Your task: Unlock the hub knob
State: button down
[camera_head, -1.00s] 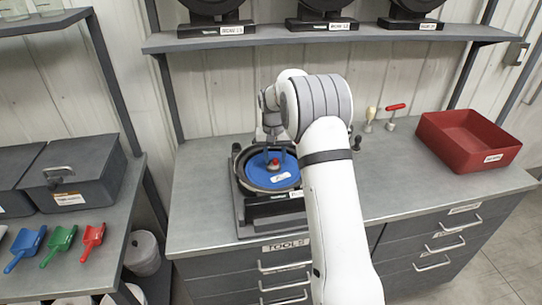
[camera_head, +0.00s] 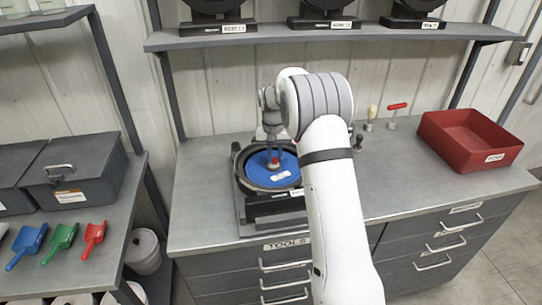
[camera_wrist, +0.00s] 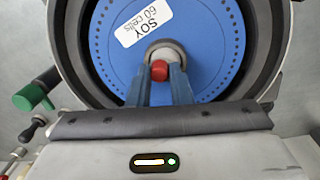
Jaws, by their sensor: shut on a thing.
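The hub knob is a small red cap (camera_wrist: 159,70) on a grey hub at the centre of a blue seed disc (camera_wrist: 205,62). The disc has a white "SOY 60 cells" label and lies flat in the dark round seed meter housing (camera_wrist: 262,40). In the wrist view my gripper (camera_wrist: 160,82) has one finger on each side of the knob, shut on it. In the head view my gripper (camera_head: 274,158) points down at the disc's centre, and the blue disc (camera_head: 258,175) is partly hidden by my arm.
The meter stands on a grey workbench (camera_head: 205,205). A red bin (camera_head: 470,140) is at the right, with several handled tools, one a red-handled tool (camera_head: 396,115), behind my arm. Coloured scoops and a grey case (camera_head: 75,172) lie on the left bench. A shelf (camera_head: 370,34) spans the back.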

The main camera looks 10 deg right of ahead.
jog(key=shift+d+n, duration=0.35)
jog(key=shift+n, duration=0.05)
jog(key=n+b, duration=0.1)
jog(key=n, duration=0.2)
jog(key=shift+f, duration=0.1)
jog(key=n+b, duration=0.1)
jog(key=n, duration=0.4)
jog(key=shift+t, duration=0.3)
jog(key=n+b, duration=0.1)
jog(key=n, duration=0.3)
jog(key=shift+s+n, duration=0.1)
jog(key=shift+n, duration=2.3)
jog(key=c, duration=1.3)
grip_release()
